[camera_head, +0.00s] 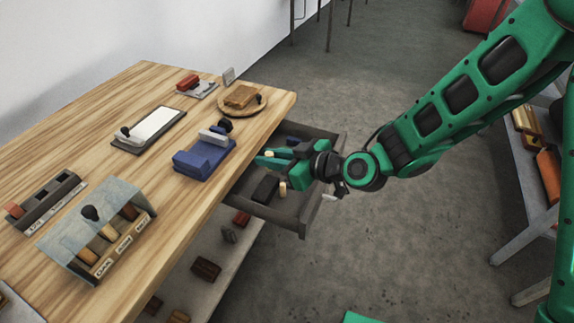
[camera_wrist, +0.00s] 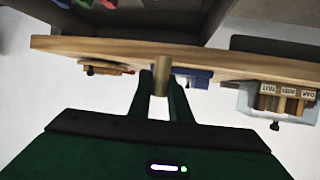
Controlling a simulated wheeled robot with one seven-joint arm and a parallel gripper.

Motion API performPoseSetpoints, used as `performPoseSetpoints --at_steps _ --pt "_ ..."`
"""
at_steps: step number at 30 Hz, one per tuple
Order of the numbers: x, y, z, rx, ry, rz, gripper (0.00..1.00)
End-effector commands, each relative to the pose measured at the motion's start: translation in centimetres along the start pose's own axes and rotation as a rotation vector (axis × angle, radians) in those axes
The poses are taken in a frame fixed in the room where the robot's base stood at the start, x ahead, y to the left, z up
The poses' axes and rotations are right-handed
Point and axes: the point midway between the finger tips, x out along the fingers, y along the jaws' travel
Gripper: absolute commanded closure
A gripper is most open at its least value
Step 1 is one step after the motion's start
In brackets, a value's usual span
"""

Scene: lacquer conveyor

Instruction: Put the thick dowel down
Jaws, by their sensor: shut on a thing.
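The thick dowel (camera_wrist: 161,76) is a plain tan cylinder between the two fingertips of my gripper (camera_wrist: 161,88) in the wrist view. My gripper is shut on it. In the head view my green gripper (camera_head: 272,158) is over the open grey drawer (camera_head: 308,208) at the table's right edge. A pale end (camera_head: 268,154) shows at the fingers there. Another small pale piece (camera_head: 283,188) shows just below the gripper; I cannot tell whether it belongs to the dowel. The gripper hides part of the drawer's inside.
The wooden table (camera_head: 75,135) carries a blue block-like fixture (camera_head: 203,157), a round wooden board (camera_head: 255,106), a white-topped plate (camera_head: 150,127) and a labelled rack (camera_head: 75,245) with wooden pieces. A dark block (camera_head: 265,189) lies in the drawer. A lower shelf (camera_head: 205,245) holds several blocks.

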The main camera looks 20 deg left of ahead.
Motion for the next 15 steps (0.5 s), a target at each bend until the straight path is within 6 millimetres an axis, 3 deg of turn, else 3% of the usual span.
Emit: performPoseSetpoints --at_steps 9,15 --pt "0.9 6.4 3.9 0.003 -0.002 0.003 1.00" --pt "1.2 8.6 5.1 0.002 -0.001 0.002 1.00"
